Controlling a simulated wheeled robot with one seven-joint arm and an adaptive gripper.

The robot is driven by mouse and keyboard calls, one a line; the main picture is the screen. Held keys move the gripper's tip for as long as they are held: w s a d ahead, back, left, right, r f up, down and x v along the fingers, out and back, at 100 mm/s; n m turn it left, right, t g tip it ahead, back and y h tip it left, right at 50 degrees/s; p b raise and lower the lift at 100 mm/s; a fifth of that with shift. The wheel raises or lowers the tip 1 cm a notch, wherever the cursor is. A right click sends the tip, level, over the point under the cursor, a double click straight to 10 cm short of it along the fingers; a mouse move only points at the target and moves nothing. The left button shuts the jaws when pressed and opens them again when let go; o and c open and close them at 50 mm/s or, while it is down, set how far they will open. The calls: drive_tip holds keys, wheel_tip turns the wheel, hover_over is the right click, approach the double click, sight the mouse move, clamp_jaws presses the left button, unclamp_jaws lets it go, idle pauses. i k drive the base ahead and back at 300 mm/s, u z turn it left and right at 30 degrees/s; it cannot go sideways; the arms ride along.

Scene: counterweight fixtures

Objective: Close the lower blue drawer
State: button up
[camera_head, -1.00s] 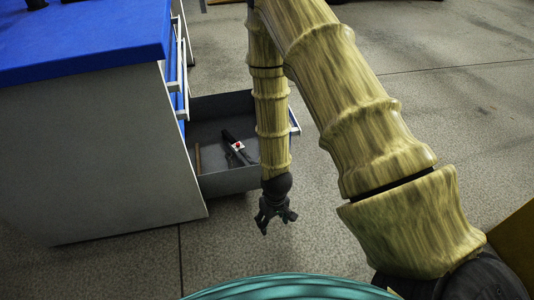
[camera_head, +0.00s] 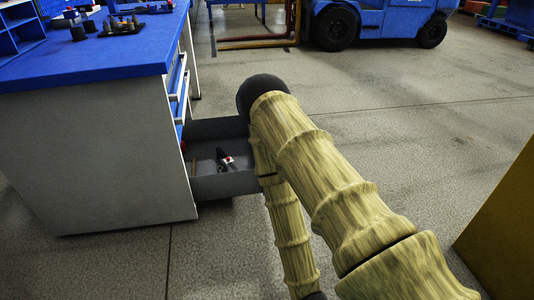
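The lower drawer (camera_head: 222,186) stands pulled out from the right side of the blue-topped workbench (camera_head: 105,53). It is a grey open box, and its right end is hidden behind my arm. A small dark tool with red and white parts (camera_head: 227,160) and a thin brown stick (camera_head: 193,167) lie inside it. My arm reaches down past the drawer's right end. My gripper is below the bottom edge of the head view, so its fingers are hidden.
Other drawers (camera_head: 180,90) in the bench look shut. Small dark items (camera_head: 122,25) stand on the bench top. A blue forklift (camera_head: 375,20) is at the back. A yellow-brown panel (camera_head: 505,215) stands at the right. Floor between is clear.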

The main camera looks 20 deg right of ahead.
sight(201, 138)
drive_tip(key=u, duration=0.15)
drive_tip(key=k, duration=0.35)
drive_tip(key=z, duration=1.35)
drive_tip(key=i, duration=1)
drive_tip(key=z, duration=0.4)
drive_tip(key=i, duration=1.1)
drive_tip(key=u, duration=1.1)
drive_tip(key=i, duration=0.6)
drive_tip(key=u, duration=0.55)
